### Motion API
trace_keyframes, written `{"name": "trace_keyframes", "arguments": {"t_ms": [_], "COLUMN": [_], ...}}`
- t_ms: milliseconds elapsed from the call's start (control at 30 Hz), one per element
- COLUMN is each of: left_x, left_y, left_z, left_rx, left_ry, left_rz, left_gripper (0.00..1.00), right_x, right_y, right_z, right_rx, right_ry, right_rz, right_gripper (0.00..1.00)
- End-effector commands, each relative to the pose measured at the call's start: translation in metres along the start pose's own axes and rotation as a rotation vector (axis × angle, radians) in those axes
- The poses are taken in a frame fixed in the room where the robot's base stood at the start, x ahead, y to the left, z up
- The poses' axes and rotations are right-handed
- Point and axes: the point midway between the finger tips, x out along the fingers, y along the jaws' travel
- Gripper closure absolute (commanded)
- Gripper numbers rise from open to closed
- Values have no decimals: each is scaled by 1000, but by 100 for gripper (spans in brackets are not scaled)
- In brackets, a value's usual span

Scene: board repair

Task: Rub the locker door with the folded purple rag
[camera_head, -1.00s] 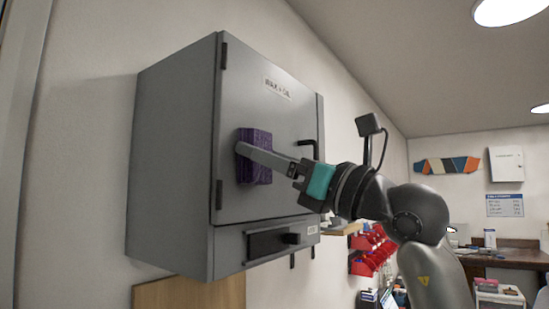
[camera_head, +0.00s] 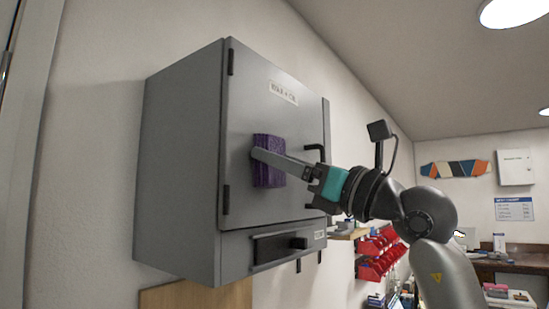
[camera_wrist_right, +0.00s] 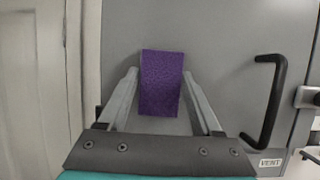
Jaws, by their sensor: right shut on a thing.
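The grey locker (camera_head: 180,170) hangs on the wall, its door (camera_head: 245,100) shut, with a label near the top and a black handle (camera_head: 315,153). The folded purple rag (camera_head: 270,175) is upright at the door's face, at mid height. My right gripper (camera_head: 262,156) is shut on the rag and holds it at the door; I cannot tell how firmly it touches. In the right wrist view the rag (camera_wrist_right: 161,85) sits between the two fingers, with the door (camera_wrist_right: 215,40) behind it and the handle (camera_wrist_right: 270,100) to the right. My left gripper is out of view.
A drawer-like panel (camera_head: 280,246) with a dark recess is below the door. Red bins (camera_head: 377,250) and a small shelf (camera_head: 347,233) are on the wall beyond. A workbench (camera_head: 500,268) stands at the back right.

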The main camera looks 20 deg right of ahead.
Motion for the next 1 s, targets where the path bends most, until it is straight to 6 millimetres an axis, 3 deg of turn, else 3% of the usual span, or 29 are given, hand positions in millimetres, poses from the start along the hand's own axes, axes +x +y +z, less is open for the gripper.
{"name": "trace_keyframes", "arguments": {"t_ms": [600, 767, 1000], "left_x": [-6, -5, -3], "left_y": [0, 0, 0], "left_z": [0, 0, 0], "left_rx": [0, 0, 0], "left_ry": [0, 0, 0], "left_rz": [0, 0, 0], "left_gripper": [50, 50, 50], "right_x": [1, 1, 0], "right_y": [-39, -34, -12], "right_z": [0, -1, -1], "right_rx": [1, 0, -1], "right_ry": [3, 2, 1], "right_rz": [-2, 0, 3], "right_gripper": [78, 78, 78]}}
